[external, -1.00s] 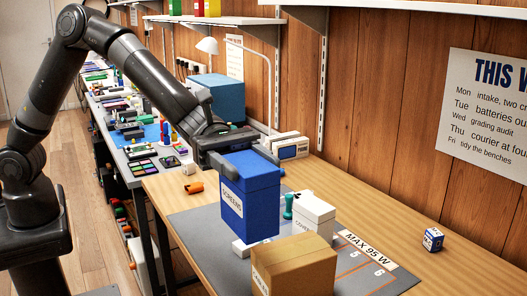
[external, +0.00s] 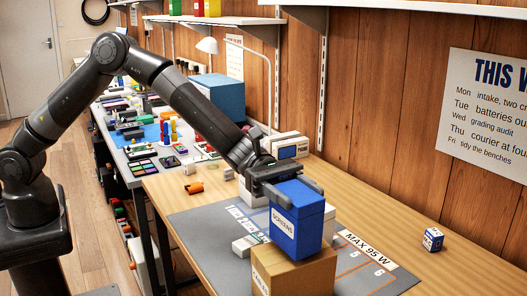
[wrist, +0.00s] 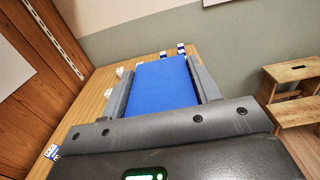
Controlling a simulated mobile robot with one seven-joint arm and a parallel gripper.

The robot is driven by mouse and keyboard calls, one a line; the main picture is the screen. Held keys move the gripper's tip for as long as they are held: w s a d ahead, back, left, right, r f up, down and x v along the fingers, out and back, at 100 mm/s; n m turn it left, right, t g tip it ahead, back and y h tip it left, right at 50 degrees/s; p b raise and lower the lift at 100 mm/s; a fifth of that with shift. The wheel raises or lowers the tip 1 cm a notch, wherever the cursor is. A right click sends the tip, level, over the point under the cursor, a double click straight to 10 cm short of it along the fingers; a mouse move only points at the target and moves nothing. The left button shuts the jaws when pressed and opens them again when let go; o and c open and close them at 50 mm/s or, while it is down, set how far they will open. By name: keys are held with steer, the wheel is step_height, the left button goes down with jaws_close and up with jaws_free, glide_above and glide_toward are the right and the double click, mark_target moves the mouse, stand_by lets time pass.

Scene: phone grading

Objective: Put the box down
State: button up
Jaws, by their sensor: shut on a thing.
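A blue box (external: 299,222) labelled SCREENS is upright between the jaws of my gripper (external: 297,191), which is shut on it near its top. In the external view its lower edge overlaps the top of a brown cardboard box (external: 300,278); I cannot tell whether the two touch. In the wrist view the blue box (wrist: 164,83) fills the space between both fingers (wrist: 165,90). The underside of the blue box is hidden.
A grey mat (external: 202,222) with numbered places lies on the wooden bench. A MAX 95 W strip (external: 368,250) and a small blue and white cube (external: 433,239) are to the right. A small white box (external: 245,245) lies left of the blue box. The bench's right part is mostly clear.

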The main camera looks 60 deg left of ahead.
steer(key=shift+f, duration=0.6)
steer(key=shift+f, duration=0.15)
steer(key=o, duration=1.4)
steer(key=shift+o, duration=0.2)
